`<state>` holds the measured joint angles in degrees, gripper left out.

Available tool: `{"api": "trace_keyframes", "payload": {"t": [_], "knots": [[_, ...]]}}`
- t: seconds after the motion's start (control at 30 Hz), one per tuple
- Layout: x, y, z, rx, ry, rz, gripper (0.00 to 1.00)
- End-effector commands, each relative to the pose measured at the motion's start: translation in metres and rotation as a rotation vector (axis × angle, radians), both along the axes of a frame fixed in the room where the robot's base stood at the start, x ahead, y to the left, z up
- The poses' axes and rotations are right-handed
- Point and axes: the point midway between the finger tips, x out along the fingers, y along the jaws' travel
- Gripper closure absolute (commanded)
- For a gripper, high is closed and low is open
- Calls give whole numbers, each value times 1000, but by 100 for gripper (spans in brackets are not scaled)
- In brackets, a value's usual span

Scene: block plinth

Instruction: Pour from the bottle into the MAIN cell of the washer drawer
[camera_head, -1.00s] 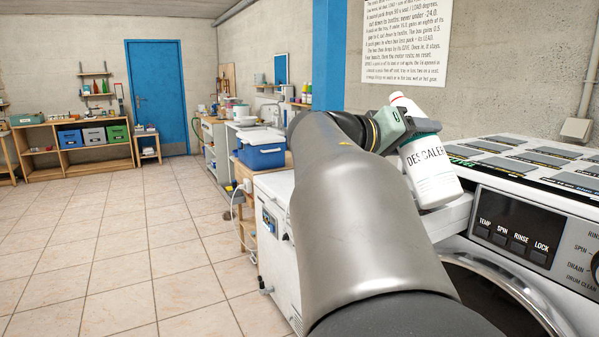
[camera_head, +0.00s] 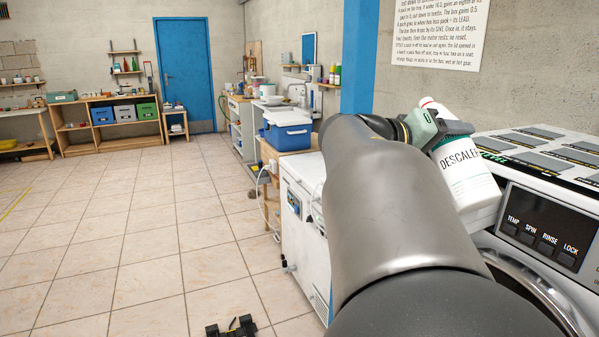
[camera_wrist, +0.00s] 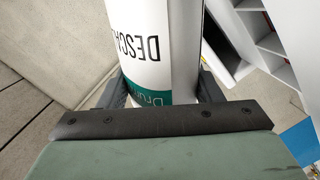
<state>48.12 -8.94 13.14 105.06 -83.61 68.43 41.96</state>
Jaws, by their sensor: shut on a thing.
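The bottle (camera_head: 466,175) is white with a red mark near its top, a teal band and the word DESCALER. It leans in the head view with its top to the left. My gripper (camera_head: 447,131) is shut around its upper part; in the wrist view the bottle (camera_wrist: 150,45) stands between the dark fingers. The washer (camera_head: 545,222) is at the right, partly cut off by the frame. A white ledge, perhaps the drawer, is mostly hidden behind the bottle's base and my arm. The MAIN cell cannot be made out, and no stream shows.
A white chest (camera_head: 305,215) and a blue cooler (camera_head: 288,137) stand left of my arm. Grey panels (camera_head: 540,133) lie on the washer top. A small dark object (camera_head: 232,327) is on the floor at the bottom edge. The tiled floor at left is largely clear.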

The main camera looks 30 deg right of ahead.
Motion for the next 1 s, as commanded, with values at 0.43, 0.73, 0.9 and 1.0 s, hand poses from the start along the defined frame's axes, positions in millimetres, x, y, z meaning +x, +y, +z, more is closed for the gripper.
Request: {"api": "trace_keyframes", "payload": {"t": [0.43, 0.73, 0.9, 1.0], "knots": [[-1, 1, -2, 8, 26, 0, 73], [-2, 1, -2, 13, 44, -1, 73], [-2, 1, -2, 17, 54, -1, 73], [-3, 1, -2, 18, 59, -1, 73]]}}
